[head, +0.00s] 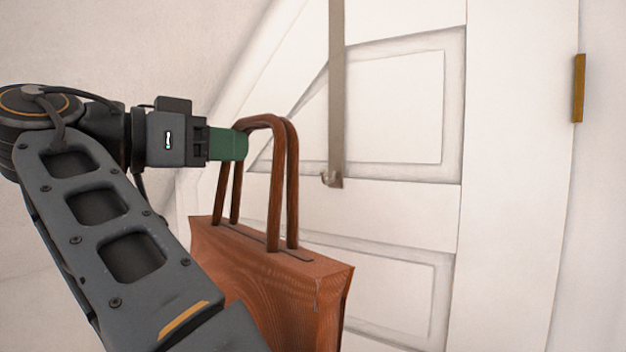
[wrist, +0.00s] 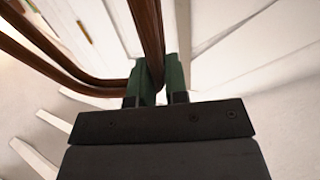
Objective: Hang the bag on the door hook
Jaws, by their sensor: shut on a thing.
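The bag (head: 285,290) is reddish brown with two tall dark brown handles (head: 276,190) standing up in loops. My gripper (head: 240,145) has green fingers and is at the upper left of the handle loops in the head view. In the wrist view the gripper (wrist: 163,82) is shut on a brown handle (wrist: 148,40), which passes between the green fingers. The bag hangs upright below the gripper; its lower part is out of view. The door hook (head: 331,178) is the small curled end of a grey-brown strap on the white door, to the right of the handles and apart from them.
The white panelled door (head: 400,215) has a slanted upper left edge. The strap (head: 337,80) runs down it from above. A brass hinge (head: 578,88) is at the far right. Bare wall lies at the left.

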